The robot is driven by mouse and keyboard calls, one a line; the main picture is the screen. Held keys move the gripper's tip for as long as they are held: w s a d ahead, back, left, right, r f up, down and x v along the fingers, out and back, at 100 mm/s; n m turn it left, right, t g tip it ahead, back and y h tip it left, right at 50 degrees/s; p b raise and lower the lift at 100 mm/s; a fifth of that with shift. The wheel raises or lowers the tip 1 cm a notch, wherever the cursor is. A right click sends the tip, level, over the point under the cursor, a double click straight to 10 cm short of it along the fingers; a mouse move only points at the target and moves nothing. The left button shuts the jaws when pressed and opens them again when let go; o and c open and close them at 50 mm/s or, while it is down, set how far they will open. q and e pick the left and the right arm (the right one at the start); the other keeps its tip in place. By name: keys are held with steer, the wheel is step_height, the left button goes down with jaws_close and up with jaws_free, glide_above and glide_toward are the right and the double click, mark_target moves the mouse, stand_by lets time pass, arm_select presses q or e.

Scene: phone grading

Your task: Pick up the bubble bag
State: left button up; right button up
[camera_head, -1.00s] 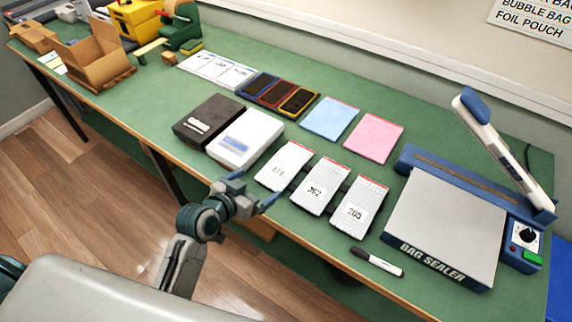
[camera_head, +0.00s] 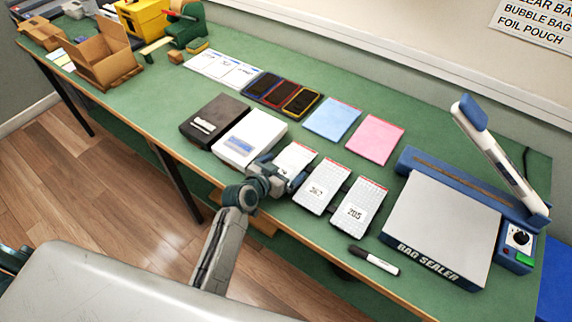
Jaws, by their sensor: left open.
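Three whitish, dotted packets with red top edges and number labels lie in a row near the table's front edge; they look like bubble bags. The left bag (camera_head: 297,154) is partly hidden by my left gripper (camera_head: 283,170). The middle bag (camera_head: 322,187) reads about 362, and the right bag (camera_head: 358,206) reads 205. My left gripper is open, with its fingers over the lower part of the left bag. I cannot tell whether they touch it. My right gripper is not in view.
A black box (camera_head: 214,121) and a white box (camera_head: 249,137) lie left of the bags. Blue (camera_head: 332,118) and pink (camera_head: 375,139) sheets lie behind, beside three phones (camera_head: 283,92). A marker (camera_head: 373,261) and a bag sealer (camera_head: 440,230) are at the right.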

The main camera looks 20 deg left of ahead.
arm_select(q)
steer(key=shift+w+f, duration=0.1)
steer(key=shift+w, duration=0.05)
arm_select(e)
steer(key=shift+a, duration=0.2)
arm_select(q)
steer(key=c, duration=1)
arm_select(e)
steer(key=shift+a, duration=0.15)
arm_select(q)
steer(key=shift+r, duration=0.2)
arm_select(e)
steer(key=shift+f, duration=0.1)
